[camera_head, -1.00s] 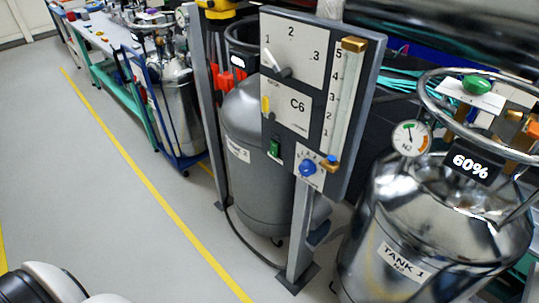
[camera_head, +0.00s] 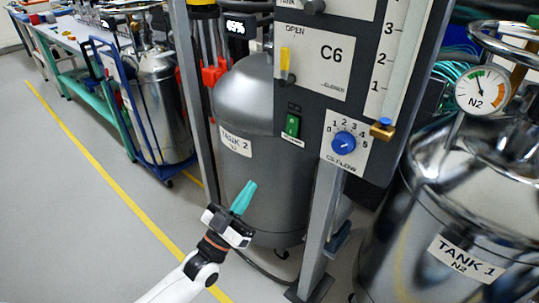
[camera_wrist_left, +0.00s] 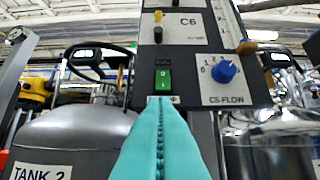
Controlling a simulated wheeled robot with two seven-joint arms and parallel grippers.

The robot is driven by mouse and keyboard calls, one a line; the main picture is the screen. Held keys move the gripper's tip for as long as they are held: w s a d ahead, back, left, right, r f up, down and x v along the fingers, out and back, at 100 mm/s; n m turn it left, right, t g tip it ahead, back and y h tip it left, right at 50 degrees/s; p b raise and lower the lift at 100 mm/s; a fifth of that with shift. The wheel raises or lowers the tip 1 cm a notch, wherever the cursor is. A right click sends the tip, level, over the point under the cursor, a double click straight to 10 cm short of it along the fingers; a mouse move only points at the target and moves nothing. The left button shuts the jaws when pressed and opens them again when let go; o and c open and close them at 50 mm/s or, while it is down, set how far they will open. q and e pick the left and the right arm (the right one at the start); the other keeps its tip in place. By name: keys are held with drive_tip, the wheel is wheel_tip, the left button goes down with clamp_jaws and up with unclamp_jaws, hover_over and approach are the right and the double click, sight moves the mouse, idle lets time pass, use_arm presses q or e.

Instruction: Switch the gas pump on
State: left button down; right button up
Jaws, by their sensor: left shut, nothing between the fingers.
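A green rocker switch (camera_head: 292,125) sits on the grey C6 panel (camera_head: 310,104), left of the blue flow knob (camera_head: 344,141). A small label under it is too small to read. My left gripper (camera_head: 250,186) has teal fingers, shut with nothing between them. In the head view it is below and left of the switch, in front of Tank 2. In the left wrist view the fingertips (camera_wrist_left: 162,100) point up toward the green switch (camera_wrist_left: 163,79) and appear just below it; the remaining gap is hard to judge. My right gripper is out of view.
A yellow lever (camera_head: 285,64) is above the switch. A brass-and-blue valve (camera_head: 383,129) is at the panel's right edge. Grey Tank 2 (camera_head: 262,175) stands behind the post (camera_head: 319,225); shiny Tank 1 (camera_head: 440,205) is at right. The floor at left is clear.

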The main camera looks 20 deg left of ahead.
use_arm(q)
drive_tip(key=shift+s+r+h, duration=0.3)
drive_tip(key=shift+r, duration=0.5)
